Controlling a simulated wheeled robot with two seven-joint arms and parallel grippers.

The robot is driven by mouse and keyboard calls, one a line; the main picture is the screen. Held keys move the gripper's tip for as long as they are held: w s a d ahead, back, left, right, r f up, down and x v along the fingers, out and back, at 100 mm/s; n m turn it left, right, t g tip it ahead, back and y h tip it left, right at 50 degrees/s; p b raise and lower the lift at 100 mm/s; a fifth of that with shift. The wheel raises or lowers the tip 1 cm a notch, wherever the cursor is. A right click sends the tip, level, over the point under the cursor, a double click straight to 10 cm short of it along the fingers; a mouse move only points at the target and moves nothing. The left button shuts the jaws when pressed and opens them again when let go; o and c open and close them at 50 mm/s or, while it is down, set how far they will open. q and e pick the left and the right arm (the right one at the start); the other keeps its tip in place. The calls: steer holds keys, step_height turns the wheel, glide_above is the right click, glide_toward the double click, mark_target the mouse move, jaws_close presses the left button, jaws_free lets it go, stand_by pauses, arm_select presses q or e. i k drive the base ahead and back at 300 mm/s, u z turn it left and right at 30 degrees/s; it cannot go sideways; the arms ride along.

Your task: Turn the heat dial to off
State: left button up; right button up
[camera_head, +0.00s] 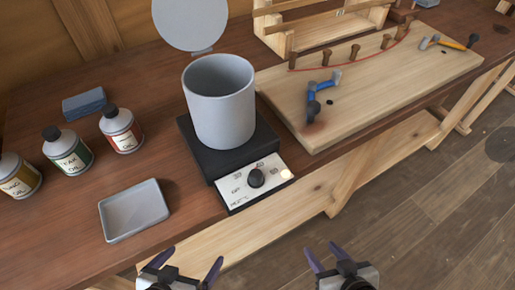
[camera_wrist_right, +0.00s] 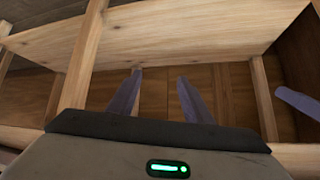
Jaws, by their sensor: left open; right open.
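The heat dial (camera_head: 256,178) is a black round knob on the white front panel (camera_head: 240,190) of a black heater base (camera_head: 252,142). Small printed marks surround the knob, too small to read surely. A pale round light or button (camera_head: 286,174) sits at the panel's right end. A grey open pot (camera_head: 222,108) stands on the heater. My left gripper (camera_head: 190,262) is open and empty, below and left of the dial in the head view. My right gripper (camera_head: 328,262) is open and empty, below and right of it. The right wrist view shows its fingers (camera_wrist_right: 160,95) with nothing between them.
A grey tray (camera_head: 134,211) lies left of the heater. Several cans (camera_head: 121,130) and a grey-blue block (camera_head: 84,104) stand further left. A wooden board (camera_head: 370,85) with pegs and tools lies to the right. The bench's front edge (camera_head: 262,208) lies between grippers and dial.

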mark_target(255, 179)
steer(key=z, duration=1.2)
steer(key=k, duration=1.25)
steer(key=u, duration=1.4)
steer(key=i, duration=0.5)
steer(key=u, duration=0.05)
